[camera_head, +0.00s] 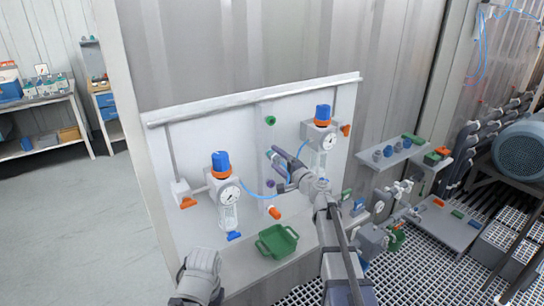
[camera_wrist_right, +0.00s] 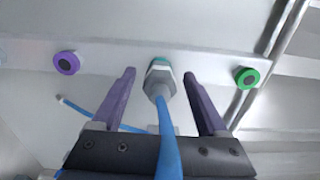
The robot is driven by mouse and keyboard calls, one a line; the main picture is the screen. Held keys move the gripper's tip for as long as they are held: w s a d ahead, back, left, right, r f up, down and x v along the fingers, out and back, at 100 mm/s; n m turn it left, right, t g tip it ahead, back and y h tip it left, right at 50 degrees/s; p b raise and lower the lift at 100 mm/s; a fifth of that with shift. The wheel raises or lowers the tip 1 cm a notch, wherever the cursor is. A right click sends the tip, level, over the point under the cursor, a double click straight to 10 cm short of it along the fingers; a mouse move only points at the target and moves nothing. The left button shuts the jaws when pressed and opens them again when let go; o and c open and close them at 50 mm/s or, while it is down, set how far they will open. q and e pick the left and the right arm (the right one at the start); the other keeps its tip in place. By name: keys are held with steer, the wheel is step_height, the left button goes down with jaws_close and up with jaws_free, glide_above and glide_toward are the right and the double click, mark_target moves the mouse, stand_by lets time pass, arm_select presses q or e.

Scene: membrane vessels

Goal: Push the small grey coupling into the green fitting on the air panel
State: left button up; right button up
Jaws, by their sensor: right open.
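The small grey coupling (camera_wrist_right: 159,77) sits on the end of a blue hose (camera_wrist_right: 168,140) in the right wrist view. A teal ring (camera_wrist_right: 161,60) shows right behind it; I cannot tell whether they are joined. My right gripper (camera_wrist_right: 159,84) is open, with one purple finger on each side of the coupling and visible gaps. In the head view this gripper (camera_head: 272,167) is at the middle of the white panel (camera_head: 255,135) and hides the coupling. The green fitting (camera_wrist_right: 247,78) is right of the gripper; in the head view it (camera_head: 270,120) is above it. My left gripper's fingers are out of view.
A purple fitting (camera_wrist_right: 67,63) is left of the fingers in the wrist view. Two gauged regulators (camera_head: 222,180) (camera_head: 323,135) flank the gripper. An orange fitting (camera_head: 274,212) and a green tray (camera_head: 277,241) are below. A shelf (camera_head: 377,158) with small parts is at right.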

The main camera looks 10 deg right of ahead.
stand_by(0.3)
jaws_close()
stand_by(0.5)
steer(key=shift+s, duration=0.25)
stand_by(0.3)
steer(key=shift+v, duration=2.8)
steer(key=shift+d, duration=0.1)
step_height(320, 180, up, 13)
steer(key=p, duration=1.3)
glide_above(282, 163)
steer(key=v, duration=0.4)
steer(key=shift+s+r, duration=0.1)
steer(key=shift+s, duration=0.1)
